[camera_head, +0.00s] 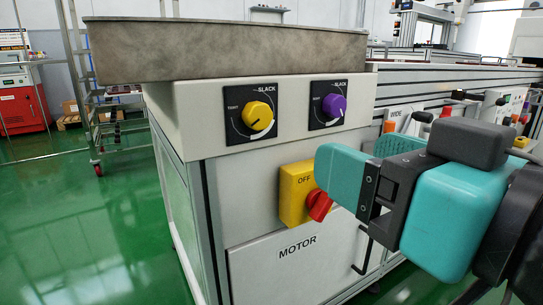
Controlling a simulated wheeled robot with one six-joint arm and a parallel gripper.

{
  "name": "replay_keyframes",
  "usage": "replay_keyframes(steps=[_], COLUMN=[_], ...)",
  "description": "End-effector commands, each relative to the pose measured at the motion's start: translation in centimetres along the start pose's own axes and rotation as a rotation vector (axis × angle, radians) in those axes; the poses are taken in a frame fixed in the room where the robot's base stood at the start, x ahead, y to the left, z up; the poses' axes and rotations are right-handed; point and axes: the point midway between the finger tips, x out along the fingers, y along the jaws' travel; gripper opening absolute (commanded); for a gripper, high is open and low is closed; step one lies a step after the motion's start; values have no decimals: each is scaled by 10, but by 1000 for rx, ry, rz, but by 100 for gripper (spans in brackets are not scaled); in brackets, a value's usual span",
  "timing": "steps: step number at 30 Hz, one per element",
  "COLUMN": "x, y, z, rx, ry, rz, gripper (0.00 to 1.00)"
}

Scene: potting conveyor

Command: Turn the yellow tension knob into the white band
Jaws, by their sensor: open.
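The yellow tension knob (257,115) sits on a black dial plate on the front of the pale machine housing. The plate reads SLACK at upper right and has a small label, apparently TIGHT, at left. The white band (263,132) is a short thick arc along the knob's lower edge. A small dark mark shows low on the knob's face; its exact heading is hard to read. My gripper (364,155), with teal fingers, is open at right, in front of the machine. It is apart from the yellow knob and to its lower right.
A purple knob (334,105) on a similar plate is just right of the yellow one. Below is a yellow OFF switch with a red handle (319,205). A metal tray (220,50) overhangs the dials. Green floor (70,220) is clear at left.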

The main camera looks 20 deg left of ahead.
Motion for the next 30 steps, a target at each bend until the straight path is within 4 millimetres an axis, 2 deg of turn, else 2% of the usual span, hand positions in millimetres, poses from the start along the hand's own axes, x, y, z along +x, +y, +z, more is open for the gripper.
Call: replay_keyframes(steps=[5, 18, 30], x=[10, 59, 146], y=[-1, -1, 0], z=[-5, -6, 0], rx=[-4, -4, 0], ry=[5, -2, 7], rz=[0, -1, 1], gripper=[67, 67, 67])
